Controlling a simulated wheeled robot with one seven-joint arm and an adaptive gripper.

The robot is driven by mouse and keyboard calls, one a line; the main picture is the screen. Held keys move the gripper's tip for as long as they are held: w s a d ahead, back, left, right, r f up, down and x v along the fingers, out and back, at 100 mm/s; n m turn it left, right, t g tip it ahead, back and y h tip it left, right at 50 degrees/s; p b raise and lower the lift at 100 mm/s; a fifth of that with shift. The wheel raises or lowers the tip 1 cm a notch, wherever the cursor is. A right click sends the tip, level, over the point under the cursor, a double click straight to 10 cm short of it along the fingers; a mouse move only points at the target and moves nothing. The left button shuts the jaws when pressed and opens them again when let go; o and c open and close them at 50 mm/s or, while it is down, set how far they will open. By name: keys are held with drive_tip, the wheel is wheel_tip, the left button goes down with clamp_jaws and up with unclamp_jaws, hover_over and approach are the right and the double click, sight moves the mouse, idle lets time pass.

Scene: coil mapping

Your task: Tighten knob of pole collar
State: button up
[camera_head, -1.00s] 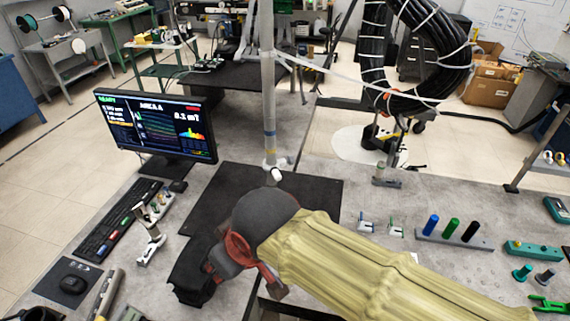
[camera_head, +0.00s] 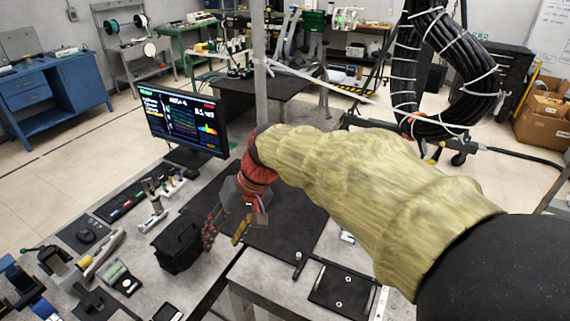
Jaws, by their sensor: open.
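The grey pole (camera_head: 262,90) stands upright behind my arm, with pale straps running off it to the right. Its lower part, with the collar and knob, is hidden by my yellow-sleeved arm and red wrist. My gripper (camera_head: 227,232) hangs below the wrist, over the black mat (camera_head: 301,218) on the bench. Its fingers are apart, one reddish and one gold, and nothing shows between them. I cannot tell how far the gripper is from the collar.
A monitor (camera_head: 185,120) and keyboard (camera_head: 128,193) are left of the gripper. A black box (camera_head: 178,245) stands close to its left. Small tools crowd the front left. A black cable coil (camera_head: 455,55) hangs at the upper right.

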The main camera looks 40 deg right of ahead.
drive_tip(key=w+d+f+m+t+y, duration=0.25)
drive_tip(key=w+d+f, duration=0.25)
drive_tip(key=w+d, duration=0.45)
drive_tip(key=w+d+f+m+t+y, duration=0.2)
drive_tip(key=w+d+f+m+y, duration=0.15)
drive_tip(key=w+d, duration=0.55)
drive_tip(key=w+d+f+m+t+h, duration=0.1)
drive_tip(key=d+f+t, duration=0.15)
drive_tip(key=d, duration=0.65)
drive_tip(key=w+d+f+t+h+b, duration=0.15)
drive_tip(key=d+t, duration=0.25)
drive_tip(key=d, duration=0.5)
drive_tip(key=w+d+f+m+t, duration=0.1)
drive_tip(key=d+f+t, duration=0.2)
drive_tip(key=d, duration=0.6)
drive_tip(key=x, duration=0.7)
drive_tip(key=shift+a+r+b, duration=0.1)
drive_tip(key=shift+r+b, duration=0.2)
drive_tip(key=shift+r, duration=0.15)
drive_tip(key=c, duration=0.4)
drive_tip(key=c, duration=0.7)
clamp_jaws()
